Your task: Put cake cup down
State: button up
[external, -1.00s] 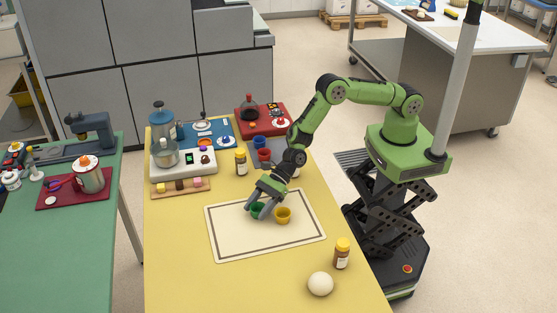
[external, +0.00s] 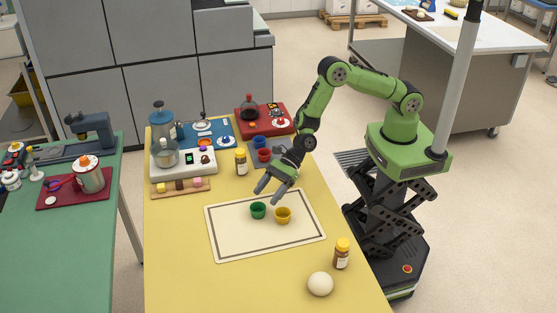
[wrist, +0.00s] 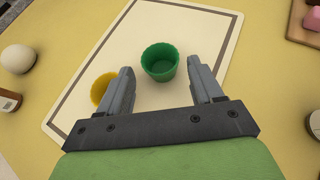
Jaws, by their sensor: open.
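A green cake cup (external: 258,210) stands upright on the cream mat (external: 232,245) on the yellow table. A yellow cake cup (external: 283,215) stands just right of it on the same mat. My gripper (external: 267,195) is open and empty, raised above and behind the green cup. In the wrist view the green cup (wrist: 160,62) shows beyond and between the fingertips of my gripper (wrist: 160,78), apart from both. The yellow cup (wrist: 103,88) is partly hidden behind the left finger there.
A jar with a yellow lid (external: 342,253) and a pale round ball (external: 320,284) stand at the front right. Red (external: 264,155) and blue (external: 260,142) cups stand behind my gripper. The front of the mat is clear.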

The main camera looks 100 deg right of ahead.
jog(key=v, duration=0.6)
jog(key=s+d+r+n+g+h, duration=0.1)
jog(key=s+d+r+n+h, duration=0.1)
jog(key=s+r+n, duration=0.55)
jog(key=s+d+r+n+g+h, duration=0.1)
jog(key=s+d+r+n+g, duration=0.15)
jog(key=s+r+n, duration=0.5)
jog(key=s+d+r+n+h, duration=0.2)
jog(key=s+d+r+n, duration=0.1)
jog(key=s+n, duration=0.4)
jog(key=s+d+r+n+g+h, duration=0.1)
jog(key=s+d+r+n, duration=0.3)
jog(key=s, duration=0.9)
jog(key=d+n, duration=0.2)
jog(key=n, duration=0.1)
jog(key=shift+s+h, duration=0.2)
jog(key=shift+h, duration=0.2)
jog(key=shift+d, duration=0.1)
